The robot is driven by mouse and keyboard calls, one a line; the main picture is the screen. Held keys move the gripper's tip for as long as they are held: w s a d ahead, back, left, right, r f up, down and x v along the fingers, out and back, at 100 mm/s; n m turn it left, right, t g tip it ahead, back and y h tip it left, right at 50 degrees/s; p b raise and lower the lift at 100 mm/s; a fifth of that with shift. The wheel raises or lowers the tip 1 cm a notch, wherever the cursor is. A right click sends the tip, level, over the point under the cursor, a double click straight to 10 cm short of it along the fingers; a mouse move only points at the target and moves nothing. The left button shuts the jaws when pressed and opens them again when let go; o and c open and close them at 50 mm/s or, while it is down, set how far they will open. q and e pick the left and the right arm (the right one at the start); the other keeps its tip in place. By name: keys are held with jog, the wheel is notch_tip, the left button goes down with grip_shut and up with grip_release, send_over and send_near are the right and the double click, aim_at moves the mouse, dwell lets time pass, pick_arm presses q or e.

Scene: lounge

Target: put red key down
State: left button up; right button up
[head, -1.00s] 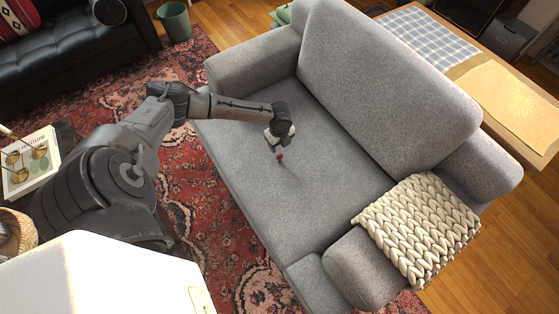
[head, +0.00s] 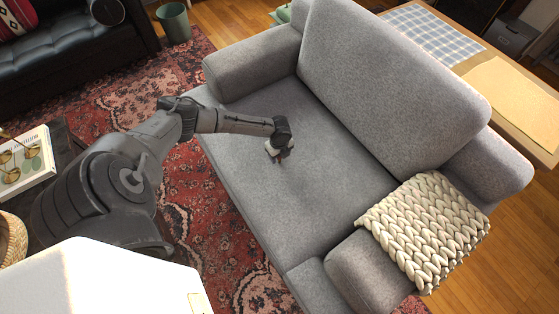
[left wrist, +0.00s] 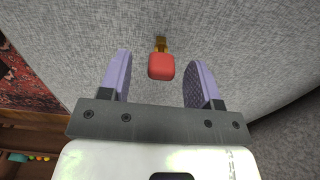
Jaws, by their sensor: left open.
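The red key (left wrist: 161,66) has a red head and a short brass-coloured shaft. In the left wrist view it lies on the grey sofa seat (head: 300,200), between and a little beyond the fingertips, with a gap to each finger. My left gripper (left wrist: 158,75) is open, with its two purple pads apart. In the head view my left gripper (head: 279,156) is low over the sofa seat, and the key is mostly hidden there. My right gripper is not in view.
A knitted cream blanket (head: 425,230) hangs over the sofa's near armrest. The sofa's backrest (head: 390,80) rises to the right of the gripper. The seat around the gripper is clear. A patterned red rug (head: 185,200) lies in front of the sofa.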

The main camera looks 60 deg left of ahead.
pick_arm(q)
jog(key=c, duration=1.1)
jog(key=shift+o, duration=0.2)
jog(key=shift+r, duration=0.15)
